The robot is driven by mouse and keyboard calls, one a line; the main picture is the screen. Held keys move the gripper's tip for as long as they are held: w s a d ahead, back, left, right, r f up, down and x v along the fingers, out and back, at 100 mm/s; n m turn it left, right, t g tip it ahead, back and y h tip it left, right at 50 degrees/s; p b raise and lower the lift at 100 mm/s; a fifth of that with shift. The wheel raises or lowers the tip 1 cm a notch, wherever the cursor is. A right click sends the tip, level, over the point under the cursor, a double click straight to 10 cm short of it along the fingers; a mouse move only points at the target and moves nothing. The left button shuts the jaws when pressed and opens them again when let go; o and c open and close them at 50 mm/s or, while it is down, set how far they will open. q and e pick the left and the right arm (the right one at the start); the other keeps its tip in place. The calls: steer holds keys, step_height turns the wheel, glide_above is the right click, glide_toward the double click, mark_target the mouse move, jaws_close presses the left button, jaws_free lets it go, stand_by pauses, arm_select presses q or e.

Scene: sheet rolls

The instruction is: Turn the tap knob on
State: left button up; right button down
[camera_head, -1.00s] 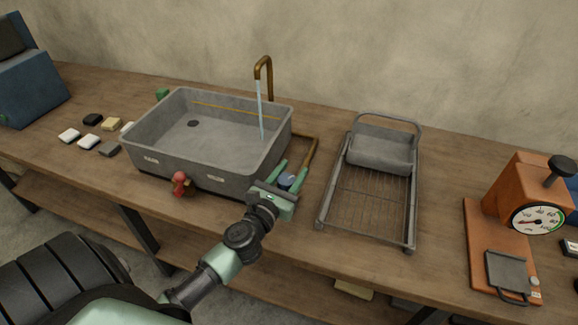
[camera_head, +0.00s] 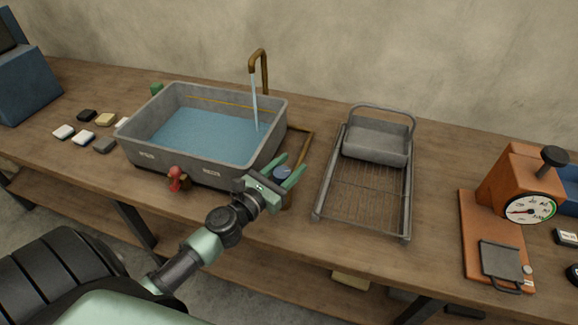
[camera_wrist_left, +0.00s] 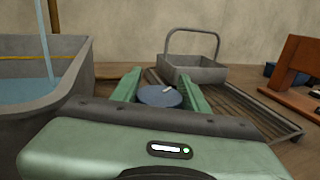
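The tap knob (camera_head: 283,173) is a round blue-grey disc on a post at the right front corner of the grey basin (camera_head: 197,171). It also shows in the left wrist view (camera_wrist_left: 160,96) with a small pale mark on top. My left gripper (camera_head: 287,168) is open, with its green fingers on either side of the knob; I cannot tell whether they touch it. The brass tap (camera_head: 265,72) pours a stream of water into the basin, which holds blue water (camera_head: 205,136). My right gripper is not in view.
A red knob (camera_head: 175,178) sits at the basin's front. A wire rack with a grey tray (camera_head: 376,141) stands to the right. An orange dial press (camera_head: 510,195) is at far right. Several small blocks (camera_head: 83,138) lie left of the basin.

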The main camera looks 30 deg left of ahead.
mark_target(277, 179)
arm_select(q)
steer(key=shift+o, duration=1.2)
steer(key=s, duration=0.2)
steer(key=s+b, duration=0.1)
steer(key=s, duration=0.3)
steer(key=shift+s+a+f+b, duration=0.15)
steer(key=shift+s+a+b, duration=0.1)
steer(key=shift+a+b, duration=0.15)
steer(key=shift+s, duration=0.65)
